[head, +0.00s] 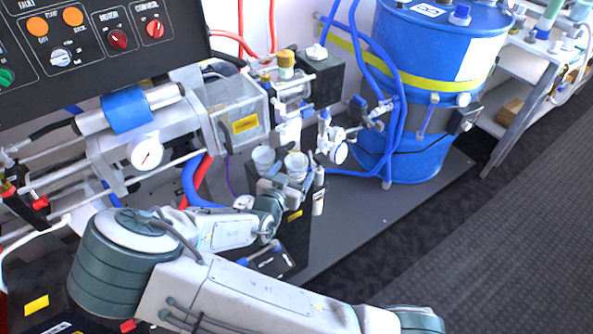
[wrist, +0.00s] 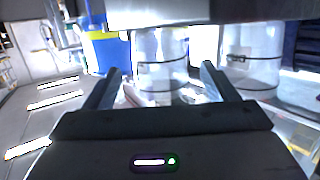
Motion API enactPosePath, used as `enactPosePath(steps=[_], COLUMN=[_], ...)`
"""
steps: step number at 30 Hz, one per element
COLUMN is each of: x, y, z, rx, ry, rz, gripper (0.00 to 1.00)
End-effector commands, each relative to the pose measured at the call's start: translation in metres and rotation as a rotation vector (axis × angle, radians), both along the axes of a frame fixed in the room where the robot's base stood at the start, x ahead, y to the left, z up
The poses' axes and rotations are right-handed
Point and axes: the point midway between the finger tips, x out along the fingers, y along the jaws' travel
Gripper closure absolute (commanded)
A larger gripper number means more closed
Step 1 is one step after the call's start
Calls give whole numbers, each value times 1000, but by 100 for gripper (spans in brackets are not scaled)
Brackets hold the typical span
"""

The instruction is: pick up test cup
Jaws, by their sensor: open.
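Two clear test cups stand side by side on a small stand in the middle of the head view, a left cup (head: 263,158) and a right cup (head: 296,164). In the wrist view, one cup (wrist: 162,50) stands ahead between my fingers and another cup (wrist: 252,60) stands to the right, outside them. My gripper (wrist: 161,70) is open, with a finger toward either side of the middle cup. I cannot tell whether the fingers touch it. In the head view my wrist is just below the cups, and the fingers are hard to make out.
A blue drum (head: 430,110) with a yellow band and blue hoses stands behind right. A pump with a gauge (head: 147,152) is at left under the control panel (head: 100,45). A small white bottle (head: 318,192) stands just right of the cups. The grey base plate (head: 400,210) is clear farther right.

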Motion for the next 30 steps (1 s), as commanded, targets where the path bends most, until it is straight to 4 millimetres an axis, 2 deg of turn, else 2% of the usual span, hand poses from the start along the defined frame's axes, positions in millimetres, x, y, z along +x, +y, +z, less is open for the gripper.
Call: enactPosePath(steps=[6,15,20,21,30], x=[27,31,31,31,31], y=[-12,-12,-12,-12,-12], z=[-8,-8,-8,-8,-7], rx=[-1,0,0,0,0], ry=[-1,0,0,0,0], rz=[-2,1,1,1,1], gripper=[20,20,65,68,68])
